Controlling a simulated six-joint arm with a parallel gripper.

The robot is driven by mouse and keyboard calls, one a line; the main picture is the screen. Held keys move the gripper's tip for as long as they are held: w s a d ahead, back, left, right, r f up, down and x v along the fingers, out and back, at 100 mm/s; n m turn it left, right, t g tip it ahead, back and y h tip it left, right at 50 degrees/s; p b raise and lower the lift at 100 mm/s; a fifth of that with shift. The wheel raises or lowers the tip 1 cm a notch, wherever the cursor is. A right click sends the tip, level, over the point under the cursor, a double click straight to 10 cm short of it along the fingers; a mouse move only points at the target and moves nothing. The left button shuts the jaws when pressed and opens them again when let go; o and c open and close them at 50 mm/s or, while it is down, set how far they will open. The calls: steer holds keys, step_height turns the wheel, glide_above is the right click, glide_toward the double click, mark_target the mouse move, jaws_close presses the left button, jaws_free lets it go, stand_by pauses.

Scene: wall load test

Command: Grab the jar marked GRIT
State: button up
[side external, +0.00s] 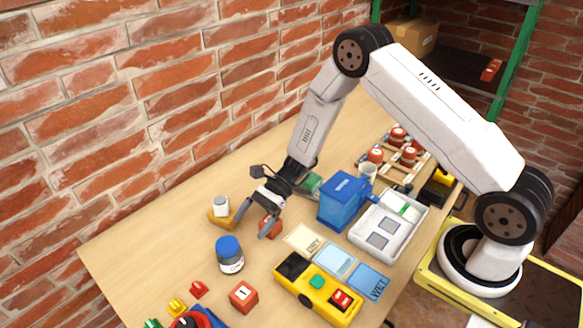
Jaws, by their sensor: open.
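A dark jar with a blue lid (229,246) and a pale label stands upright on the wooden table. The writing on its label is too small to read, so I cannot tell if it says GRIT. My gripper (251,229) is open, pointing down above and to the right of this jar in the picture, apart from it. A small white container (221,204) sits on an orange-yellow piece to the left of my gripper. A red-orange block (271,227) is partly hidden behind my right finger.
A yellow device with buttons (318,290), cards (335,260), a blue box (344,203) and a white tray (404,213) lie to the right. A red block marked 1 (243,296) and small coloured pieces (199,290) are in front. A brick wall (120,130) borders the table behind.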

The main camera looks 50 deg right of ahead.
mark_target(234, 238)
steer(key=shift+w+a+f+m+y, duration=0.15)
steer(key=shift+w+a+f, duration=0.2)
steer(key=shift+a, duration=0.3)
steer(key=shift+w+a+f+m+y, duration=0.15)
steer(key=shift+a+f, duration=0.25)
steer(key=shift+a, duration=0.25)
steer(key=shift+x, duration=2.55)
steer(key=shift+w+r, duration=0.1)
jaws_close()
